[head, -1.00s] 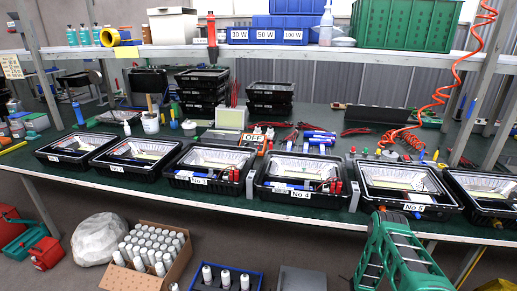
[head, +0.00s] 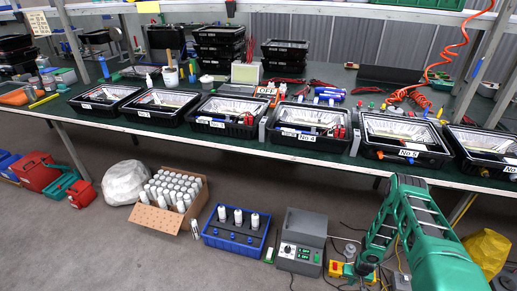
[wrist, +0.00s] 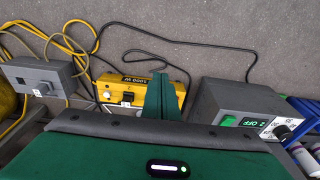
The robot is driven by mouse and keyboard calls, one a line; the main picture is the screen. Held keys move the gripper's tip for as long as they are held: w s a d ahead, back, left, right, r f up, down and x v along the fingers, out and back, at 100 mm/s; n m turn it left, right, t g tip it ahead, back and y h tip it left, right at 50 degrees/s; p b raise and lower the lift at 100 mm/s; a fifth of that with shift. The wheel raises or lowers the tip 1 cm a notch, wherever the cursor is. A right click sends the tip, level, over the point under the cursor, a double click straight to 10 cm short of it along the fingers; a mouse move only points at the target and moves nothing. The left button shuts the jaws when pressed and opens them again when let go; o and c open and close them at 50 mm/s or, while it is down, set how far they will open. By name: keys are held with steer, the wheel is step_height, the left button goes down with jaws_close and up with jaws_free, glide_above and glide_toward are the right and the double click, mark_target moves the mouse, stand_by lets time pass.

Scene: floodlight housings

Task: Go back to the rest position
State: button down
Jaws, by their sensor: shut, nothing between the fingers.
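My gripper (wrist: 163,97) shows in the wrist view as two green fingers closed together, with nothing between them. It points down toward the grey floor, over or near a yellow power box (wrist: 130,90); the gap to it is hard to judge. In the head view my green arm reaches down in front of the bench at the lower right. The fingertips are hard to make out there.
The bench holds a row of black floodlight housings (head: 309,138). On the floor are a grey control unit (head: 302,240), a blue crate (head: 222,243), a cardboard box of white bottles (head: 155,221) and a yellow bag (head: 487,250). Cables run near the power box. Open floor lies at lower left.

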steer(key=w+d+r, duration=0.2)
steer(key=w+r, duration=0.1)
steer(key=r, duration=0.4)
steer(key=w+d+r, duration=0.1)
steer(key=w+r, duration=0.3)
steer(key=r, duration=0.4)
steer(key=s+d+r+g+h, duration=0.1)
steer(key=d+r, duration=0.1)
steer(key=r, duration=1.6)
steer(key=s+d+r, duration=0.1)
steer(key=d+r, duration=0.1)
steer(key=r, duration=1.5)
steer(key=s+a+r+m, duration=0.1)
steer(key=s+a+r, duration=0.1)
steer(key=s+r, duration=0.7)
steer(key=s+a+r+m, duration=0.1)
steer(key=s+a+r, duration=0.1)
steer(key=s+r, duration=0.65)
steer(key=s+a+r+y, duration=0.1)
steer(key=s+a+r, duration=0.2)
steer(key=s+r, duration=0.2)
steer(key=s+a+r+m, duration=0.1)
steer(key=s+a+r, duration=0.3)
steer(key=s, duration=0.8)
steer(key=shift+a+r+g+y, duration=0.2)
steer(key=shift+r+g+y, duration=0.1)
steer(key=shift+r+y, duration=0.1)
